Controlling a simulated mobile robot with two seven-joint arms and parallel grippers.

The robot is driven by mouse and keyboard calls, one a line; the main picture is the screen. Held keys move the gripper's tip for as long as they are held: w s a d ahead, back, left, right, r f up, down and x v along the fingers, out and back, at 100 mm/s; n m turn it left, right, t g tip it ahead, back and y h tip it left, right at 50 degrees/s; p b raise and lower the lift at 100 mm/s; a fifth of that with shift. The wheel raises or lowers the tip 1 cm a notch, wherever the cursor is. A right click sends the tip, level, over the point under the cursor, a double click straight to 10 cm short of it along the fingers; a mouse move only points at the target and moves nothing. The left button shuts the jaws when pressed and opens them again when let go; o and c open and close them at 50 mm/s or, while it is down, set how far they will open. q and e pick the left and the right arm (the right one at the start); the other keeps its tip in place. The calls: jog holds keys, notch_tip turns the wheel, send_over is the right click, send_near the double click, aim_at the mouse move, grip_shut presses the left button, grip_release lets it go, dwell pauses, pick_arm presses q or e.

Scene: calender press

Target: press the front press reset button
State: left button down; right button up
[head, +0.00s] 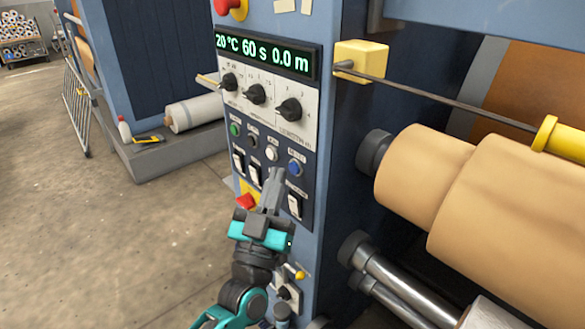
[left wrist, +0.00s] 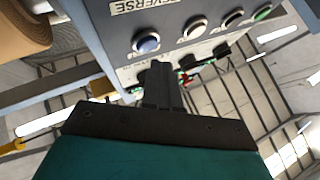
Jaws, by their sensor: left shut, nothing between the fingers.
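The press control panel (head: 262,115) faces me on a blue column. A row of round buttons crosses it: green (head: 235,129), dark (head: 252,141), white (head: 271,154) and blue (head: 295,167). Their small labels are hard to read, so I cannot tell for sure which one is reset. My left gripper (head: 275,174) is shut and empty, its tips in front of the panel just below the white and blue buttons. In the left wrist view its tips (left wrist: 160,68) are near the blue button (left wrist: 147,42), apparently apart from it. My right gripper is not in view.
Three black knobs (head: 255,94) and a lit display (head: 262,55) are above the buttons. Rocker switches (head: 295,205) and a red button on yellow (head: 246,202) are below. A tan roller (head: 500,200) and a rod (head: 440,92) are to the right. Open floor (head: 90,230) is left.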

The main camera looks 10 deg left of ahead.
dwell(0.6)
pick_arm(q)
jog(key=shift+w+d, duration=0.25)
jog(key=shift+w, duration=0.1)
jog(key=shift+w+d, duration=0.2)
jog(key=shift+w, duration=0.1)
dwell(0.7)
jog(key=shift+s, duration=0.1)
jog(key=shift+s+a+p, duration=0.45)
jog(key=shift+s, duration=0.1)
jog(key=shift+s+a, duration=0.1)
